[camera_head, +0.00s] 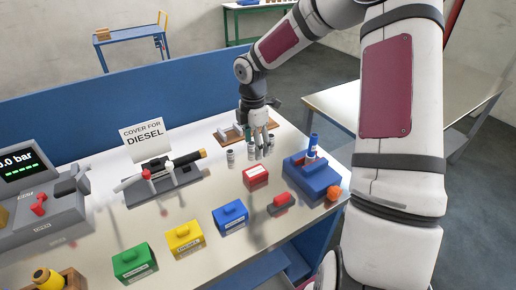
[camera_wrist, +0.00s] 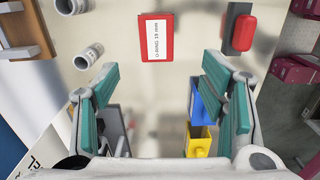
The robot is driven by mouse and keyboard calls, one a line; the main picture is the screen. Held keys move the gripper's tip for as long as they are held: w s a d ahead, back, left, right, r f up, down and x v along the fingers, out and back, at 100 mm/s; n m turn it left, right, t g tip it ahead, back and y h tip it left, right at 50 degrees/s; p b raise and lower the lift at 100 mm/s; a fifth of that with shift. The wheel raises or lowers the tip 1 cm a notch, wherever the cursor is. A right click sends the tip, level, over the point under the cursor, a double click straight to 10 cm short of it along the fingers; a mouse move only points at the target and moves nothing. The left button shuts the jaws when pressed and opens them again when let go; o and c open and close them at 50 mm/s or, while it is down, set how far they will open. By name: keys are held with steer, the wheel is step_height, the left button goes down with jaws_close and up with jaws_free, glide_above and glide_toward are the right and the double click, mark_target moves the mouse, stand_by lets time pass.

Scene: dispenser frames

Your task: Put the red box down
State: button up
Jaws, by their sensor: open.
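The red box (camera_head: 256,174) lies on the light tabletop (camera_head: 200,205). In the wrist view the red box (camera_wrist: 170,37) shows a white label reading "O-RING 18 mm". My gripper (camera_head: 262,152) is open and points down, just behind the red box in the head view. In the wrist view the teal fingers of my gripper (camera_wrist: 162,78) are spread wide with nothing between them. The red box is beyond the fingertips there, apart from them.
Small grey cylinders (camera_head: 230,155) stand left of my gripper. A blue holder (camera_head: 311,178) and a red-topped block (camera_head: 281,203) are on the right. Blue (camera_head: 230,215), yellow (camera_head: 185,238) and green (camera_head: 134,262) boxes line the front. A "COVER FOR DIESEL" sign (camera_head: 142,138) stands behind.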

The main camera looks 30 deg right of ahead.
steer(key=s+a+r+m+t, duration=0.2)
steer(key=s+a+r+m, duration=0.2)
steer(key=s+r+m, duration=0.2)
steer(key=s+a+r+m+t, duration=0.1)
steer(key=s+a+r+m, duration=0.4)
steer(key=s+r, duration=0.4)
steer(key=s+a+r+m+t, duration=0.2)
steer(key=s+a+r+m, duration=0.2)
steer(key=s+r+m, duration=0.2)
steer(key=shift+s+a+r+m+t, duration=0.3)
steer(key=shift+s+r, duration=0.8)
steer(key=shift+s, duration=1.15)
